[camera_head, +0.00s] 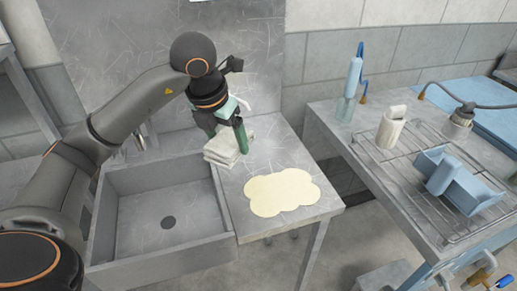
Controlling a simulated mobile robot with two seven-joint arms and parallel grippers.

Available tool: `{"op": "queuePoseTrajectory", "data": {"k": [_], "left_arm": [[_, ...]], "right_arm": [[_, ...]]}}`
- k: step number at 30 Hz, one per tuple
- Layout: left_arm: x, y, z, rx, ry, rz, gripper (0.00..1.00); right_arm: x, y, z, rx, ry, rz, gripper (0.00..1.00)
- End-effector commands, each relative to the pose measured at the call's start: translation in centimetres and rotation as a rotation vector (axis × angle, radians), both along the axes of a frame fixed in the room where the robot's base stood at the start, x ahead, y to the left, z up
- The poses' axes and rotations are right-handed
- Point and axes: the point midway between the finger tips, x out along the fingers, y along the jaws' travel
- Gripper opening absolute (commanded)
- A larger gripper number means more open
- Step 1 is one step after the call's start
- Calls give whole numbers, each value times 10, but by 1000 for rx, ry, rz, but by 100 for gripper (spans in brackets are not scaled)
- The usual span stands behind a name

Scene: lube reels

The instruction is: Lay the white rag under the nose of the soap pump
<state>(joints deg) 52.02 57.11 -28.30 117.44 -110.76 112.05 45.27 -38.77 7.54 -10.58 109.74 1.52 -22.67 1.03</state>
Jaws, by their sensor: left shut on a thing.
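A folded white rag (222,148) sits in a layered pile at the left back of the metal worktop, beside the sink. My left gripper (241,140) points down at the rag's right side, and its jaws are shut on it; the fingers partly hide the hold. A tall blue pump (354,76) with a clear lower body stands at the back left of the right-hand bench. Its thin blue nose bends down to an orange tip on the right. This looks like the soap pump. My right gripper is not in view.
A flat cream scalloped piece (282,192) lies on the worktop. The empty sink (165,212) is to its left. On the right bench, a wire rack (415,190) holds a white container (391,128) and a blue tray (460,187). A gap separates the worktop and bench.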

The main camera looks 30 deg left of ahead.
Motion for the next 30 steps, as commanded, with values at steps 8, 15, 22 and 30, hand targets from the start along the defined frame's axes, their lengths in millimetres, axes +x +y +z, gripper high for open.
{"op": "queuePoseTrajectory", "data": {"k": [8,15,22,30], "left_arm": [[58,13,-26,-2,5,3,18],[100,22,-65,-2,6,2,18],[119,27,-87,0,1,0,18],[124,28,-110,1,6,-1,18]], "right_arm": [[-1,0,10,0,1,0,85],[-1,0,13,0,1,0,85],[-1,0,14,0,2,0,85],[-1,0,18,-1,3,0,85]]}}
